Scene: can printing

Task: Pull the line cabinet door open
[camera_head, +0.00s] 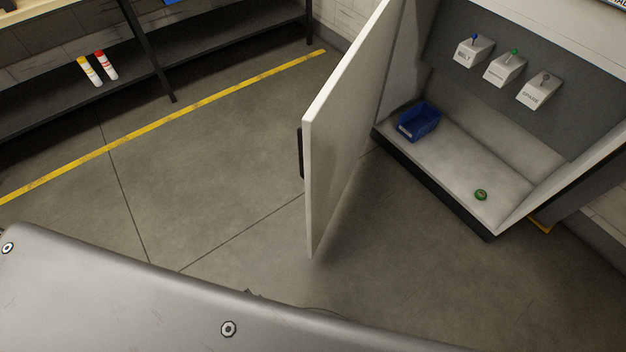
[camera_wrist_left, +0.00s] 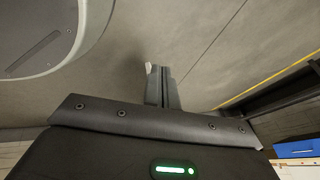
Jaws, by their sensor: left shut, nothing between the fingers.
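The white line cabinet door (camera_head: 345,120) stands swung wide open in the head view, with its edge toward me. Its dark handle (camera_head: 301,153) is on the left face. The cabinet (camera_head: 470,165) is open to the right of the door, and its inside is in plain sight. My left gripper (camera_wrist_left: 162,88) shows in the left wrist view, shut and empty, with floor behind its fingers. No door shows near it there. My right gripper is in neither view.
In the cabinet are a blue bin (camera_head: 419,121), a small green round item (camera_head: 481,195) and several labelled hooks or switches (camera_head: 505,69). A dark shelf (camera_head: 120,80) holds two tubes (camera_head: 98,67). The floor (camera_head: 200,160) left of the door is clear, crossed by a yellow line (camera_head: 190,108).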

